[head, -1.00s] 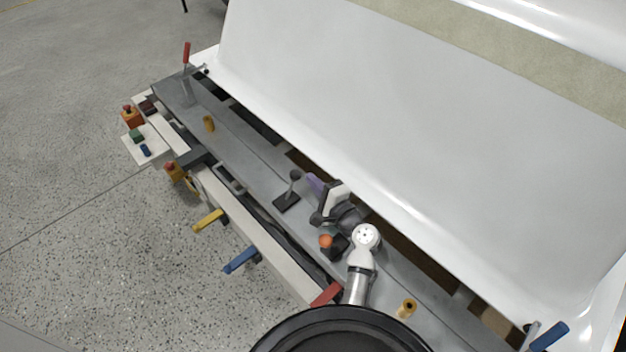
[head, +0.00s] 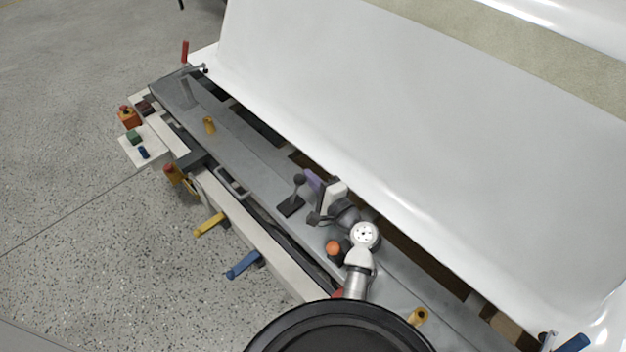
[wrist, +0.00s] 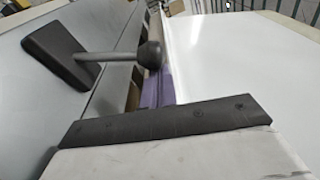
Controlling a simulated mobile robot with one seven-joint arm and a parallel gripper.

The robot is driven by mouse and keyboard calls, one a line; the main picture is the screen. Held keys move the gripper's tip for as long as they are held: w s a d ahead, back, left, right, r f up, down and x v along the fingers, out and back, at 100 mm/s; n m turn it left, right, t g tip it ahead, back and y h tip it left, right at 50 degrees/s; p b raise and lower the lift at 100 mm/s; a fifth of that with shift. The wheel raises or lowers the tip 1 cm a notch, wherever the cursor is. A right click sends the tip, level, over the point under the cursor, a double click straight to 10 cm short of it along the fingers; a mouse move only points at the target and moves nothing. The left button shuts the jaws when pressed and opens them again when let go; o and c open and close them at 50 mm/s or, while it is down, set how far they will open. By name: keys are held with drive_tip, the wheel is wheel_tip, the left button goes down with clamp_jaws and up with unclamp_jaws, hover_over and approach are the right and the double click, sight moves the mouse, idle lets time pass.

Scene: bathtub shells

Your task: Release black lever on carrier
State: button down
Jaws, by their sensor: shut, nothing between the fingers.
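The black lever (head: 299,180), with a round knob on a thin stem, stands on a black base plate on the grey carrier (head: 240,160) in the head view. In the wrist view the lever's knob (wrist: 150,55) is at upper centre and its base plate (wrist: 60,55) at upper left. My gripper (head: 312,180), with purple fingers, is shut and empty just right of the knob. In the wrist view the purple fingers (wrist: 158,88) are partly hidden behind the dark edge of the gripper body. Whether they touch the knob cannot be told.
The large white tub shell (head: 420,120) rises close along the right of the carrier. An orange knob (head: 333,247) is near my arm. Open floor lies left.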

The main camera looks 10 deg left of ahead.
drive_tip(key=shift+s+a+r+n, duration=0.15)
drive_tip(key=shift+s+a+n, duration=0.1)
drive_tip(key=shift+n, duration=0.15)
wheel_tip(320, 180, up, 20)
drive_tip(key=p, duration=0.1)
idle(0.4)
drive_tip(key=shift+d, duration=0.1)
drive_tip(key=shift+m, duration=0.7)
drive_tip(key=s+d+f+p, duration=0.2)
drive_tip(key=f, duration=0.4)
drive_tip(key=s+d+f+p, duration=0.2)
drive_tip(key=d+f+p, duration=0.1)
drive_tip(key=f, duration=0.4)
drive_tip(key=s+d+f+p, duration=0.1)
drive_tip(key=d+f+p, duration=0.2)
drive_tip(key=f, duration=0.4)
drive_tip(key=shift+s+f, duration=0.25)
drive_tip(key=shift+s, duration=0.15)
